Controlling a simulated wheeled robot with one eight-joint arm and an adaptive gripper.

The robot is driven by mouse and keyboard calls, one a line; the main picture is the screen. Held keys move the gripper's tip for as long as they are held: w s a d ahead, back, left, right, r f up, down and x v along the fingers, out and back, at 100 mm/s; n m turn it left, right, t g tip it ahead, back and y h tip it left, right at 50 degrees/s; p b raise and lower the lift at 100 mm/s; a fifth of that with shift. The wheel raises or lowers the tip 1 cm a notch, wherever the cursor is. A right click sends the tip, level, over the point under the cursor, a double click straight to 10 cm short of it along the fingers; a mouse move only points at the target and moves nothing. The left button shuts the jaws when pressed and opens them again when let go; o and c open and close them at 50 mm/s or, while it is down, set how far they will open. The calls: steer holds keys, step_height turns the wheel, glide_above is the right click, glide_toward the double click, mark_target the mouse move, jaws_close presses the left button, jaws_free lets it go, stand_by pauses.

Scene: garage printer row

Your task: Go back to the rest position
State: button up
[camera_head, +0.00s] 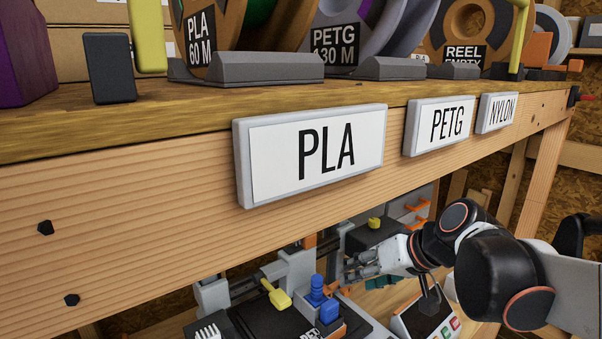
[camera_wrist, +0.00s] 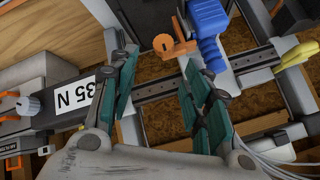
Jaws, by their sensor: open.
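My gripper (camera_head: 352,272) is below the wooden shelf, at the lower middle of the head view, close to the printer parts. In the wrist view its two teal-padded fingers (camera_wrist: 160,65) stand apart with nothing held between them. A blue ribbed part (camera_wrist: 208,35) and an orange piece (camera_wrist: 176,47) lie beyond the fingertips, towards the right finger. The blue part also shows in the head view (camera_head: 317,292), just left of the gripper. I cannot tell whether the fingers touch any of these parts.
The wooden shelf (camera_head: 130,175) with PLA (camera_head: 318,150), PETG (camera_head: 438,125) and NYLON (camera_head: 497,112) signs runs above my arm. Filament spools stand on it. A yellow lever (camera_head: 276,294) is left of the blue part. A control panel (camera_head: 425,318) is below my arm.

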steer(key=s+d+f+h, duration=0.3)
steer(key=s+d, duration=0.1)
steer(key=s, duration=0.4)
steer(key=s+d+f+m+h+b, duration=0.1)
steer(key=s+d+f+h, duration=0.1)
steer(key=s, duration=0.6)
steer(key=shift+s+d+f+t+h+b, duration=0.35)
steer(key=shift+d+f, duration=0.2)
steer(key=shift+d, duration=0.3)
